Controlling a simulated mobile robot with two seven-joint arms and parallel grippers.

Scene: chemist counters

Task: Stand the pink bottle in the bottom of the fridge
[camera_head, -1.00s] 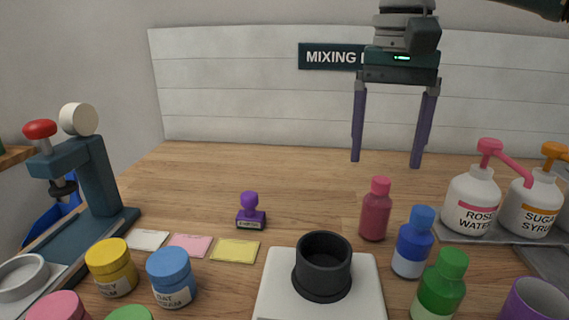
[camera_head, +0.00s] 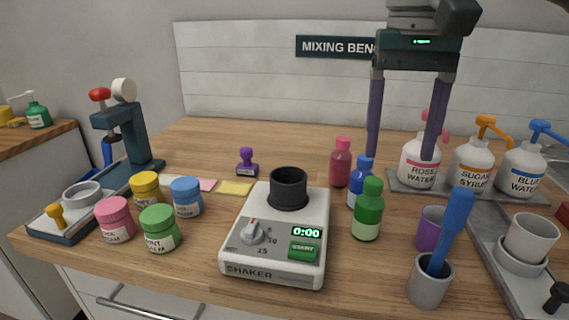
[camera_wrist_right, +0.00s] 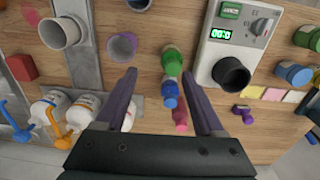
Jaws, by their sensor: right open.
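The pink bottle (camera_head: 341,167) stands upright on the wooden counter, behind the blue bottle (camera_head: 359,188) and the green bottle (camera_head: 367,212). My right gripper (camera_head: 401,158) is open and empty, its two purple fingers pointing down, to the right of the pink bottle in the head view. In the right wrist view the gripper (camera_wrist_right: 159,74) is open above the bottles. There the pink bottle (camera_wrist_right: 181,117) lies beyond the blue one, near the right finger, and is partly hidden. No fridge is in view. My left gripper is not in view.
A shaker (camera_head: 272,262) with a black cup stands in front. Several jars (camera_head: 158,230) are at the left, near a blue press (camera_head: 126,130). White pump bottles (camera_head: 420,165) stand on a tray at the right. A purple cup (camera_head: 429,228) is in front of them.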

